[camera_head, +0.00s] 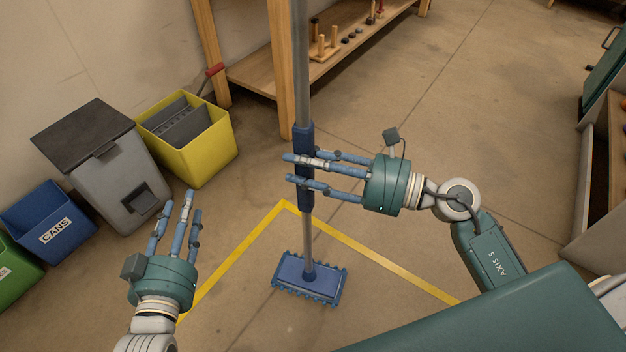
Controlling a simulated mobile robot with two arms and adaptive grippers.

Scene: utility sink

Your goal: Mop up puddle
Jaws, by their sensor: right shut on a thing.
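A mop with a grey pole and a blue head (309,281) stands near the middle of the view. Its head rests on the floor inside the yellow floor lines, and its pole is close to upright. My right gripper (296,170) reaches in from the right and is shut on the blue sleeve of the mop's pole. My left gripper (179,212) is at the lower left, open and empty, fingers stretched away from me and apart from the mop. I cannot make out a distinct puddle on the floor.
A yellow bin (212,150), a lidded grey bin (130,180), a blue cans bin (47,222) and a green bin (15,275) line the left wall. A wooden bench (258,70) stands behind the mop. Shelving is at the right edge. The central floor is clear.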

